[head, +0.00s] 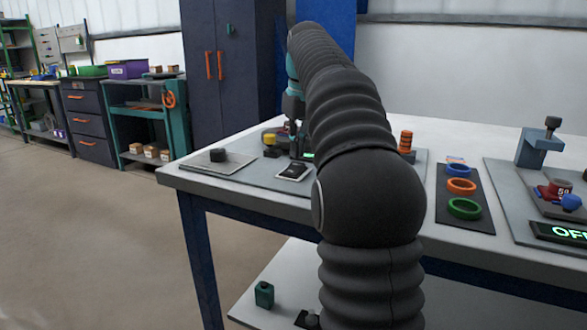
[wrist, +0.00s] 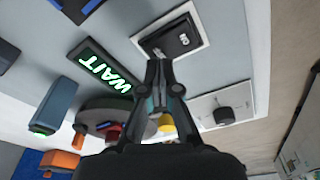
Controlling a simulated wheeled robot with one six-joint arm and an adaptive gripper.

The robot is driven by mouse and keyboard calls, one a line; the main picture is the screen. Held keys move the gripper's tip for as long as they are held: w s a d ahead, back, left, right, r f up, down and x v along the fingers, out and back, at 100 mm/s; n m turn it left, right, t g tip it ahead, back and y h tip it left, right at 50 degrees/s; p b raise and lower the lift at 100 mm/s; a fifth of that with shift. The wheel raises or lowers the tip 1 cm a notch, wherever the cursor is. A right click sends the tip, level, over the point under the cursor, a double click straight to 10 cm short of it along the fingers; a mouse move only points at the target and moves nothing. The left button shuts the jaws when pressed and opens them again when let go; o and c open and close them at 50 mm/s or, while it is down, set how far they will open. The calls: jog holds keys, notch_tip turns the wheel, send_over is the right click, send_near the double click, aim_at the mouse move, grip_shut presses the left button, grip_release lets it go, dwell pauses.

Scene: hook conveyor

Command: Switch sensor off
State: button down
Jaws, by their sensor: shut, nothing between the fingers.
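A black rocker switch on a white plate (wrist: 172,40) lies just beyond my fingertips in the wrist view. It carries small white marks too small to read. In the head view the same switch (head: 293,171) sits near the table's front edge. My gripper (wrist: 160,70) is shut and empty, with its fingertips close to the switch plate's edge; I cannot tell if they touch. In the head view my gripper (head: 297,150) points down just behind the switch, partly hidden by my arm. A display (wrist: 103,67) reads WAIT in green beside the switch.
A black knob on a pale plate (head: 218,156) stands left of the switch. Behind my gripper is a round base with red and yellow pieces (wrist: 110,115). A rack of coloured rings (head: 462,190) and a panel with an OFF display (head: 565,233) lie right.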

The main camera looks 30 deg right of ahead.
aim_at(297, 165)
jog(key=shift+f+b, duration=0.75)
jog(key=shift+f, duration=0.4)
dwell(0.8)
jog(key=shift+r, duration=0.1)
notch_tip(297, 165, up, 5)
jog(key=p, duration=0.5)
jog(key=shift+r, duration=0.95)
